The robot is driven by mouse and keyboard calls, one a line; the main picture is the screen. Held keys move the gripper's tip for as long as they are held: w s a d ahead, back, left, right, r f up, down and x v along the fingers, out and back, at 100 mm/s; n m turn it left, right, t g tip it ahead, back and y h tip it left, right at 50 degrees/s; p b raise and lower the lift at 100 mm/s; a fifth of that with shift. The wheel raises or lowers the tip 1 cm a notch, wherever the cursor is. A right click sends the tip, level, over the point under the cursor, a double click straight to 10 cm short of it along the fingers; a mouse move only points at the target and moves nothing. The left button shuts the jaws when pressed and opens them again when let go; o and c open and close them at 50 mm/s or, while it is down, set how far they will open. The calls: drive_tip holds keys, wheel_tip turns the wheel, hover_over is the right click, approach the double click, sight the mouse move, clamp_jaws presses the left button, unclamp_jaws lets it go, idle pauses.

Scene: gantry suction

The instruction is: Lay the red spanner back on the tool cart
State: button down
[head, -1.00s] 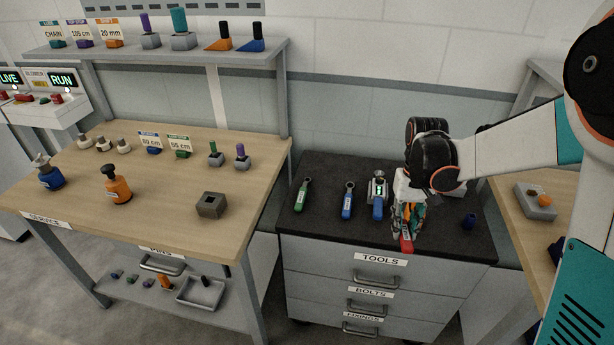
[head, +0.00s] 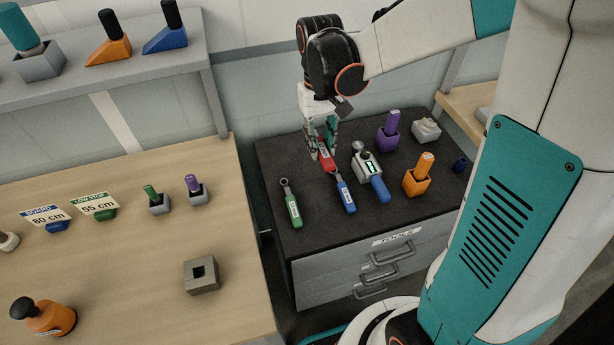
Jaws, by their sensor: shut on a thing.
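The tool cart (head: 325,237) has a dark top and a front drawer labelled TOOLS. My gripper (head: 323,145) points down over the back left part of the top, shut on the red spanner (head: 326,160). The red spanner appears just behind the blue spanner (head: 346,195) and overlaps its far end in the picture. I cannot tell whether the red spanner touches the blue one or the top. My fingers hide part of it. A green spanner (head: 292,208) lies to the left.
Right of the blue spanner lie a grey device with a blue handle (head: 372,177), an orange block (head: 418,177), a purple block (head: 388,134) and a pale fixture (head: 425,130). The wooden bench (head: 130,262) is left of the cart. The cart's front strip is clear.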

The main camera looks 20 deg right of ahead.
wheel_tip(320, 180, down, 20)
drive_tip(key=b, duration=0.6)
drive_tip(key=shift+s+r, duration=0.1)
drive_tip(key=shift+r, duration=0.15)
drive_tip(key=shift+f, duration=0.2)
drive_tip(key=c, duration=1.4)
unclamp_jaws()
drive_tip(key=shift+o, duration=0.2)
drive_tip(key=shift+r, duration=0.15)
